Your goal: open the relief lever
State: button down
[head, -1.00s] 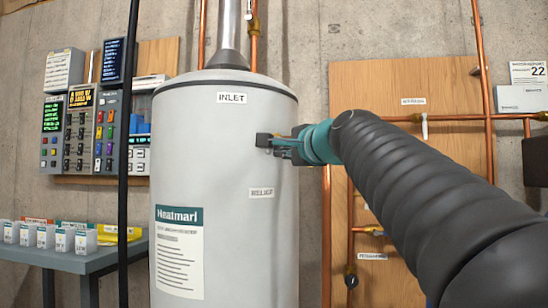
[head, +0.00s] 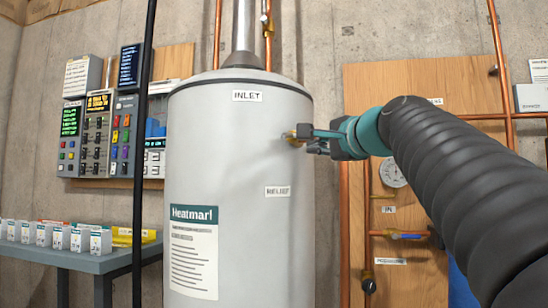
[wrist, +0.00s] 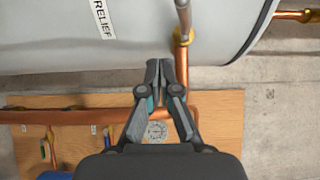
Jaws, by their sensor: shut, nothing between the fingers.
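The relief valve is a brass fitting (head: 290,136) on the upper right side of the grey tank (head: 235,130), partly hidden by my gripper. In the wrist view its brass body (wrist: 183,38) sits above a copper pipe, with a grey metal piece (wrist: 183,13), probably the lever, cut off by the top edge. My gripper (head: 310,138) reaches in from the right, beside the valve. In the wrist view my gripper (wrist: 159,64) is shut and empty, its tips just left of and below the brass. I cannot tell whether it touches the valve.
A RELIEF label (head: 278,191) is on the tank below the valve. A wooden board (head: 430,88) with copper pipes and a gauge (head: 392,173) is behind my arm. A black pole (head: 144,150) and a table (head: 80,257) with small boxes stand left.

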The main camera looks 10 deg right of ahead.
jog(key=s+d+r+p, duration=0.1)
jog(key=s+d+r, duration=0.2)
jog(key=r, duration=0.2)
jog(key=shift+d+r, duration=0.15)
jog(key=shift+r, duration=0.05)
jog(key=shift+w, duration=0.1)
jog(key=s+a+f+n+g+h, duration=0.1)
jog(key=s+a+f+n+g, duration=0.1)
jog(key=f, duration=0.8)
jog(key=s+a+f+n+g, duration=0.2)
jog(key=f+n+g, duration=0.1)
jog(key=f, duration=0.7)
jog(key=s+a+f+n+g+h, duration=0.1)
jog(key=s+a+f+n+g, duration=0.15)
jog(key=f, duration=0.75)
jog(key=s+f+n+g, duration=0.1)
jog(key=s+f+n, duration=0.1)
jog(key=s+f, duration=0.3)
jog(key=s+f+n+g+h, duration=0.1)
jog(key=s+f, duration=0.4)
jog(key=f, duration=0.8)
jog(key=s+f+n+g+h, duration=0.1)
jog(key=s+f+n+g, duration=0.1)
jog(key=s+f+n, duration=0.3)
notch_tip(320, 180, down, 4)
jog(key=shift+a+f, duration=0.15)
jog(key=shift+a, duration=0.25)
jog(key=shift+s+g, duration=0.2)
jog(key=shift+g, duration=0.05)
